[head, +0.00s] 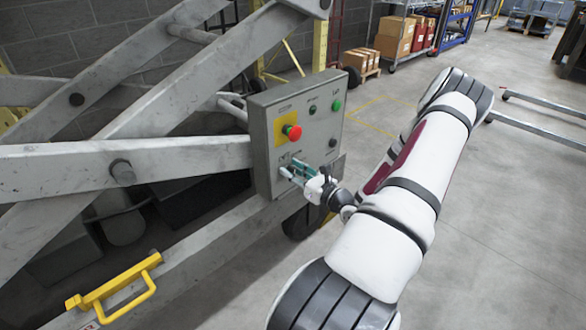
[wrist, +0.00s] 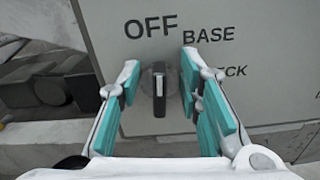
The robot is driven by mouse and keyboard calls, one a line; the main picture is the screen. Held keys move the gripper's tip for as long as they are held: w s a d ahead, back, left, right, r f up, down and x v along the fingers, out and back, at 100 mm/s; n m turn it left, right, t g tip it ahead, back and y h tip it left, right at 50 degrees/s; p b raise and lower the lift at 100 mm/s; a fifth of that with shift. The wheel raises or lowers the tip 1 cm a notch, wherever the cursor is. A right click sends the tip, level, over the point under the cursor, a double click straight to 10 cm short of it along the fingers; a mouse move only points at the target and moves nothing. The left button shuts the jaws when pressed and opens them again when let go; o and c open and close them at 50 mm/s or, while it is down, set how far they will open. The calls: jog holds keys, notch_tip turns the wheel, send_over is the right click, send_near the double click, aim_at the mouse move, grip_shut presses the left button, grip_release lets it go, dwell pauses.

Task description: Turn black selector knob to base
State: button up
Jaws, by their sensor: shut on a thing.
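The black selector knob (wrist: 159,92) is on the grey control box, between my fingers in the wrist view. It stands about upright, with a light mark at its top, below the right end of the word OFF (wrist: 150,25). The word BASE (wrist: 208,35) is up and to the right of it. My gripper (head: 294,172) reaches the lower left of the box front in the head view. Its teal-padded fingers are on either side of the knob, shut on it. The knob is hidden behind my gripper in the head view.
The control box (head: 262,150) also carries a red emergency button (head: 292,132), green buttons and a dark knob (head: 332,143). Grey lift beams (head: 190,155) stand to the left, with a yellow handle (head: 125,290) low down. The floor on the right is mostly open.

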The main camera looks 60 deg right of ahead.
jog(key=m+p, duration=0.3)
jog(key=m, duration=0.1)
jog(key=shift+d+p, duration=0.2)
jog(key=shift+p, duration=0.2)
jog(key=shift+s+d+f+m+p, duration=0.1)
jog(key=shift+m+p, duration=0.4)
jog(key=shift+m, duration=0.3)
jog(key=shift+f+m+p, duration=0.1)
jog(key=shift+m+p, duration=0.4)
jog(key=shift+m, duration=0.6)
jog(key=o, duration=1.1)
jog(key=v, duration=1.2)
jog(key=shift+d, duration=0.1)
